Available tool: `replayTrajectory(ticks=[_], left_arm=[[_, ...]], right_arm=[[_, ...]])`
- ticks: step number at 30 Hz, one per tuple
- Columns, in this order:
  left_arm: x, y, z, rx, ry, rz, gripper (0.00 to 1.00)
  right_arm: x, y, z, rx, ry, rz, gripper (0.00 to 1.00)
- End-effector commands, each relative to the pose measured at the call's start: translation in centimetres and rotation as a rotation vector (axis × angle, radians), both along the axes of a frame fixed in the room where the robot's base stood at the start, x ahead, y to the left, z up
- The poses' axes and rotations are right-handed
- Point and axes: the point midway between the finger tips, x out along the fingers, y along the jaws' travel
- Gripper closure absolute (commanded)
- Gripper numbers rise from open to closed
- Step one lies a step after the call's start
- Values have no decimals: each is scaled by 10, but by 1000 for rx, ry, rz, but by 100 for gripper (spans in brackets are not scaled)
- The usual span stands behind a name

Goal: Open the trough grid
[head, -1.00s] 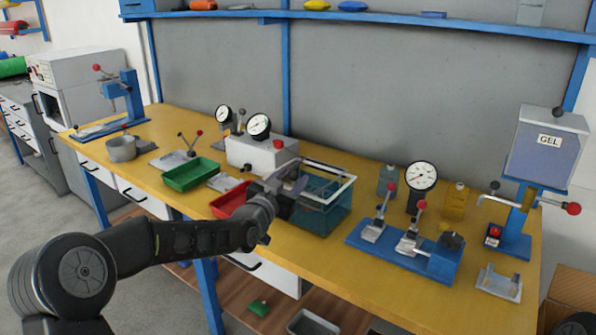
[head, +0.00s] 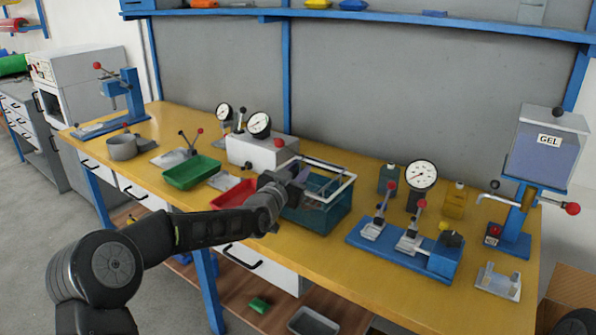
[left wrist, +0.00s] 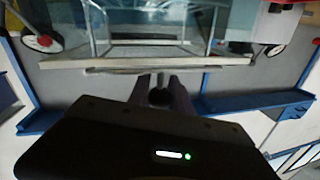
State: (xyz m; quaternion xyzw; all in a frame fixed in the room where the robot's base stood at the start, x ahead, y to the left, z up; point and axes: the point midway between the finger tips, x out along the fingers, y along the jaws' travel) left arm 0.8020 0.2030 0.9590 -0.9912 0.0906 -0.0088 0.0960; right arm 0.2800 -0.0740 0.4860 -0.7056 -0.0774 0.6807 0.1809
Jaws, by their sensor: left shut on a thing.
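The trough (head: 326,213) is a teal see-through tank on the yellow bench, right of the red tray. A pale frame (head: 335,168) with bars, which looks like its grid, shows at its top. My left gripper (head: 298,178) is at the trough's left upper side, shut. In the left wrist view the dark fingers (left wrist: 160,88) close around a small dark round piece just below a pale bar (left wrist: 150,63), apparently the grid's handle. The gripper hides part of the rim, so how far the grid is raised is unclear. My right gripper is not in view.
A red tray (head: 236,193) and a green tray (head: 191,172) lie left of the trough. A grey box with a dial (head: 260,149) stands behind. A blue lever fixture (head: 405,250) stands to the right.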

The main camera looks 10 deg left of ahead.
Motion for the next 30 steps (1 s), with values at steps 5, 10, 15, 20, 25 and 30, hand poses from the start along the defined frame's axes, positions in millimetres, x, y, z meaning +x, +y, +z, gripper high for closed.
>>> replayTrajectory(ticks=[5, 10, 15, 20, 25, 30], left_arm=[[0, 0, 0, 0, 0, -1, 98], [0, 0, 0, 0, 0, -1, 100], [0, 0, 0, 0, 0, -1, 100], [0, 0, 0, 0, 0, -1, 100], [0, -1, 0, 0, 0, -1, 100], [0, -1, 0, 0, 1, -1, 100]], right_arm=[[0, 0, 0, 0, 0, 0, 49], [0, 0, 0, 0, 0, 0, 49], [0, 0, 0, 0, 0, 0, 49], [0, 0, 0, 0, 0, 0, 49], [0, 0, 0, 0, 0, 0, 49], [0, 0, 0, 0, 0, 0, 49]])
